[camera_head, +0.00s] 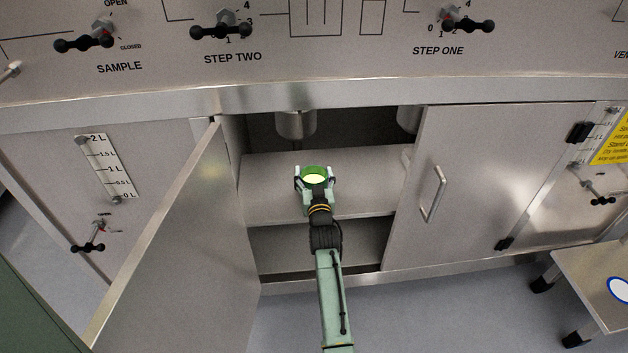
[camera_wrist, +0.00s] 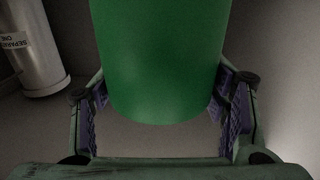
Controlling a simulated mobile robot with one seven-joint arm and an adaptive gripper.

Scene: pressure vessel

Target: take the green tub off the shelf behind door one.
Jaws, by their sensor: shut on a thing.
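The green tub (camera_head: 315,171) is a round green container with a pale yellow inside, seen from above in the head view. It also fills the upper middle of the wrist view (camera_wrist: 160,65). My gripper (camera_head: 314,178) is shut on the tub, with one finger on each side of it. The wrist view shows the purple pads of my gripper (camera_wrist: 165,105) beside the tub's lower part. The tub is in front of the shelf (camera_head: 268,192) inside the open cabinet; I cannot tell whether it touches the shelf.
The left cabinet door (camera_head: 170,240) stands open toward me. The right door (camera_head: 475,185) with a bar handle is shut. A labelled metal cylinder (camera_wrist: 35,50) is at the left in the wrist view. A small metal table (camera_head: 590,275) stands at the right.

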